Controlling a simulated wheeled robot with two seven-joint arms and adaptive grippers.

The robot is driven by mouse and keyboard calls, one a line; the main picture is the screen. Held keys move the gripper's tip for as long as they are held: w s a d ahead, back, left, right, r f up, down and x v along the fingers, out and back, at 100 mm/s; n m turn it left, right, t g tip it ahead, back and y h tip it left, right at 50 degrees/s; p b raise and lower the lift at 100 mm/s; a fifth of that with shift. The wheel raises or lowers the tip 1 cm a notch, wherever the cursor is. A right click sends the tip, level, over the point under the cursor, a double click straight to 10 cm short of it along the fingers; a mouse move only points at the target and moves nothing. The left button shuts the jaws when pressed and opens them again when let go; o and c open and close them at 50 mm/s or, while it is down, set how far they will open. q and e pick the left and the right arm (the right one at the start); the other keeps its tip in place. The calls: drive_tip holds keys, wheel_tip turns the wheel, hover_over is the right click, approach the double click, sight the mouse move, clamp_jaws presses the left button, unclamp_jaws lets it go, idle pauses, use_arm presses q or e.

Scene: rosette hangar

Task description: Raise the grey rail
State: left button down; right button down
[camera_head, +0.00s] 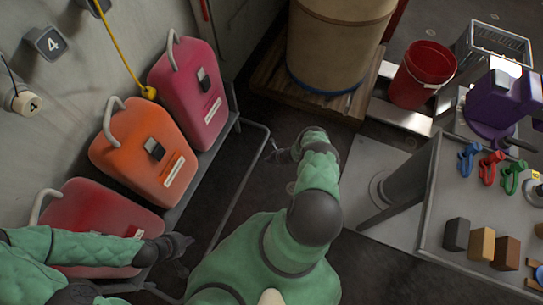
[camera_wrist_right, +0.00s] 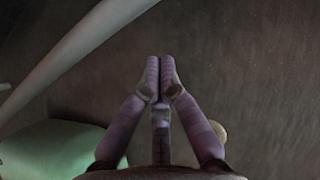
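The grey rail (camera_head: 240,188) is a thin bar running along the front of the shelf of canisters, with a bend at its far end. It also crosses the upper left of the right wrist view (camera_wrist_right: 88,42). My right gripper (camera_head: 272,153) is close to the rail's far end, on its right side. In the right wrist view its fingers (camera_wrist_right: 160,75) are together with nothing between them, apart from the rail. My left gripper (camera_head: 187,243) is dark and small beside the red canister, near the rail's near part. Its finger opening is not clear.
Red (camera_head: 95,222), orange (camera_head: 145,150) and magenta (camera_head: 190,90) canisters stand on the shelf at left. A beige drum (camera_head: 335,45) on a wooden pallet and a red bucket (camera_head: 422,75) are at the back. A grey table (camera_head: 440,225) with blocks and clamps stands at right.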

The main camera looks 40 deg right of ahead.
drive_tip(key=shift+w+a+r+b, duration=0.3)
drive_tip(key=shift+w+r+b, duration=0.1)
drive_tip(key=shift+w, duration=0.3)
drive_tip(key=shift+w+a+r+b, duration=0.3)
drive_tip(key=shift+w+b, duration=0.1)
drive_tip(key=shift+w, duration=0.3)
drive_tip(key=shift+r, duration=0.1)
